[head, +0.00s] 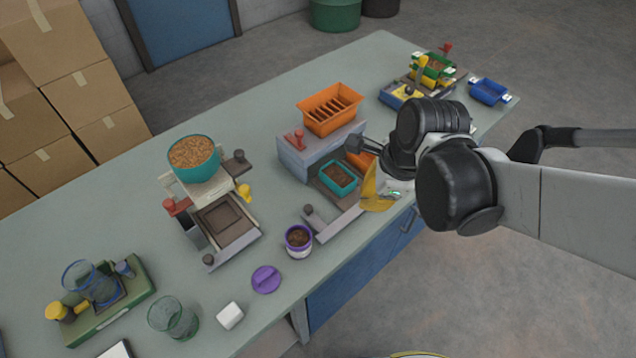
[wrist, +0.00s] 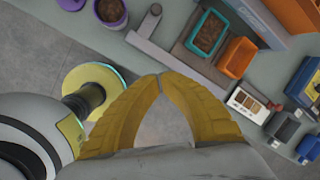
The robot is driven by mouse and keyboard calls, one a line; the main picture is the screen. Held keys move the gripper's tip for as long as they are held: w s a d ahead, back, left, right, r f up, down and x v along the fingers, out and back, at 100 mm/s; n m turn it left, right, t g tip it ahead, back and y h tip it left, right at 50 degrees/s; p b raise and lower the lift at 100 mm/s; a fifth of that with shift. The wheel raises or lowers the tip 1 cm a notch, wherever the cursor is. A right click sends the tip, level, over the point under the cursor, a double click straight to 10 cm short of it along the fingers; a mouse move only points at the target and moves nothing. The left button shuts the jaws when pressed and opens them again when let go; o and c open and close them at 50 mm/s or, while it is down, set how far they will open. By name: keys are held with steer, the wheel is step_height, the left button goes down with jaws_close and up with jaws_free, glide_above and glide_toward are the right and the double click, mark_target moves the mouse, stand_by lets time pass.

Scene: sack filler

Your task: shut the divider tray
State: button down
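The divider unit is a grey box (head: 294,158) with an orange slotted hopper (head: 331,106) on top. A low grey tray (head: 339,225) with a knob sticks out of its front toward the table edge; its front bar shows in the wrist view (wrist: 163,58). On the tray stand a teal bin (head: 338,178) with brown contents and an orange bin (wrist: 236,57), partly hidden by my arm in the head view. My gripper (wrist: 160,77) has its yellow fingertips together and holds nothing visible.
A purple cup (head: 299,240) stands close to the left of the tray, with a purple lid (head: 266,279) nearby. A scale-like unit with a teal bowl (head: 194,166) stands further left. Blue bins (head: 489,91) stand at the right end. The floor beyond the edge is clear.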

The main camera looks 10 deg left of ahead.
mark_target(315, 220)
steer(key=a+f+m+b, duration=0.1)
steer(key=a+f, duration=0.1)
steer(key=f, duration=0.2)
steer(key=a+f+m+b, duration=0.1)
steer(key=a+f, duration=0.1)
steer(key=f, duration=0.1)
steer(key=a+f+m+g+b, duration=0.1)
steer(key=a+f+m, duration=0.1)
steer(key=f, duration=0.2)
steer(key=shift+w+a+f+b, duration=0.15)
steer(key=shift+a+f+b, duration=0.1)
steer(key=shift+f+b, duration=0.1)
steer(key=a, duration=0.1)
steer(key=w+a, duration=0.1)
steer(key=a, duration=0.1)
steer(key=shift+b, duration=0.35)
steer(key=shift+w+a, duration=0.1)
steer(key=shift+a, duration=0.35)
steer(key=w+a, duration=0.2)
steer(key=a, duration=0.1)
steer(key=w+a, duration=0.6)
steer(key=shift+a, duration=0.1)
steer(key=shift+r, duration=0.1)
